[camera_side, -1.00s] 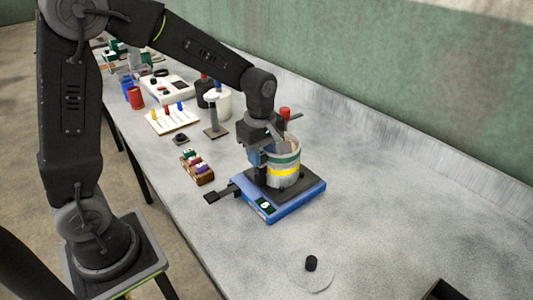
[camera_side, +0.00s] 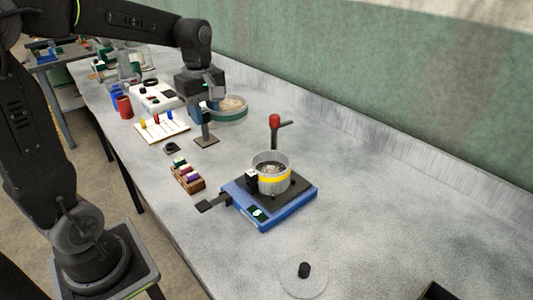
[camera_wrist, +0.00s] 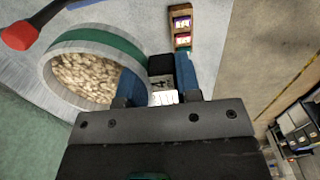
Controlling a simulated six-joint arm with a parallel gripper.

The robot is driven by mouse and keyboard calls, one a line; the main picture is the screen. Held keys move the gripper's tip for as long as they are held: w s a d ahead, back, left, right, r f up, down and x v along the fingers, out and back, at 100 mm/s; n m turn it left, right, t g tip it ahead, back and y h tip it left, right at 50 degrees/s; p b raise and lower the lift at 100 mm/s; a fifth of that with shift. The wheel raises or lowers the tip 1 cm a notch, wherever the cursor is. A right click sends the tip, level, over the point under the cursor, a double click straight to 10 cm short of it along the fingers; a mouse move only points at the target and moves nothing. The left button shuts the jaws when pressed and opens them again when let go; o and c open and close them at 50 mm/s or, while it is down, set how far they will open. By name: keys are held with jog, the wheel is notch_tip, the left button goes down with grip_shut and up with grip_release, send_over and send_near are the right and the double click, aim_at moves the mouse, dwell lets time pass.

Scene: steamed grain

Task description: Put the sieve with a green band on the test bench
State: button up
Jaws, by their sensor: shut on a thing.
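The sieve with a green band (camera_side: 230,118) is light grey and filled with pale grains. My gripper (camera_side: 203,112) is shut on its side block, which carries a white label with a 4. In the wrist view, the green band (camera_wrist: 118,47) lies left of my gripper (camera_wrist: 157,88). The sieve is level over the back part of the grey bench (camera_side: 390,190); I cannot tell whether it touches the bench. A sieve with a yellow band (camera_side: 272,179) sits on the blue device (camera_side: 270,214), its top open.
A red-tipped lever (camera_side: 275,120) stands behind the blue device. A small stand (camera_side: 206,141), a wooden rack (camera_side: 187,181) and a card with coloured pegs (camera_side: 162,128) are near the gripper. A clear lid with a black knob (camera_side: 303,270) lies in front. The right side of the bench is largely clear.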

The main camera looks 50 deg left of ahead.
jog(key=shift+a+r, duration=0.15)
jog(key=shift+r, duration=0.1)
jog(key=r, duration=0.5)
jog(key=shift+w+d, duration=0.3)
jog(key=shift+d, duration=0.05)
jog(key=w+d+m, duration=0.2)
jog(key=w+d, duration=0.4)
jog(key=d, duration=0.1)
jog(key=m, duration=0.2)
send_over(322, 236)
notch_tip(322, 236, down, 23)
jog(key=shift+r, duration=0.2)
jog(key=shift+f, duration=2.1)
jog(key=shift+f+m, duration=0.1)
jog(key=shift+m, duration=0.2)
